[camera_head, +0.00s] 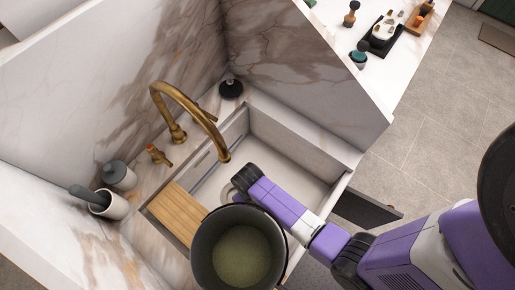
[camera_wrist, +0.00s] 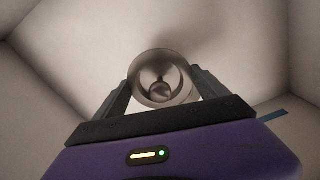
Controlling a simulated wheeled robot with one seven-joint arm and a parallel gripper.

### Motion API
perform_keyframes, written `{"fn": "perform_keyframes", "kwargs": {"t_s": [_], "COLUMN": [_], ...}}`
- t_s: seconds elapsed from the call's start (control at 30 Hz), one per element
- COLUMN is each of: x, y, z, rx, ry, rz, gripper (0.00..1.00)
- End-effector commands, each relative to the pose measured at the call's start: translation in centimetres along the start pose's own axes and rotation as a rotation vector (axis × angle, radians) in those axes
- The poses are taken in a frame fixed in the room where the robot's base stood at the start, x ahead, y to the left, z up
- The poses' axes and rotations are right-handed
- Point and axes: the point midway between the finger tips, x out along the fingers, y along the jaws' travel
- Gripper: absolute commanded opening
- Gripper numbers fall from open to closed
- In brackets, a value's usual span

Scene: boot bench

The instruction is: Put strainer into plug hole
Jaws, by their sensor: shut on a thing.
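My gripper (camera_wrist: 163,78) reaches down into the pale sink (camera_head: 290,153); in the head view only my wrist shows and the fingers are hidden beneath it. In the wrist view the fingers are closed on both sides of the strainer (camera_wrist: 141,91), a round, greyish metal cup with a darker middle and a small knob-like centre. The strainer appears over the sink floor (camera_wrist: 75,65); I cannot tell whether it touches it. The plug hole is not clearly visible; a faint curved rim shows beside my wrist in the head view.
A brass tap (camera_head: 190,104) arches over the sink. A wooden board (camera_head: 177,213) lies across its left end. A dark pot (camera_head: 201,250) with greenish contents stands in front. A black knobbed object (camera_head: 231,88), a grey jar (camera_head: 118,178) and a cup (camera_head: 115,207) stand on the ledge.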

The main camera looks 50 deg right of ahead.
Motion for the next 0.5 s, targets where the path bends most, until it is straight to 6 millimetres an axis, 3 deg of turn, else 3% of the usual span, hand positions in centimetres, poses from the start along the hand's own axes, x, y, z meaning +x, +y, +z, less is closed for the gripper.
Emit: {"fn": "perform_keyframes", "kwargs": {"t_s": [0.5], "x": [3.6], "y": [-0.5], "z": [-2.7], "rx": [0.003], "ry": [0.003], "rz": [0.001], "gripper": [0.44]}}
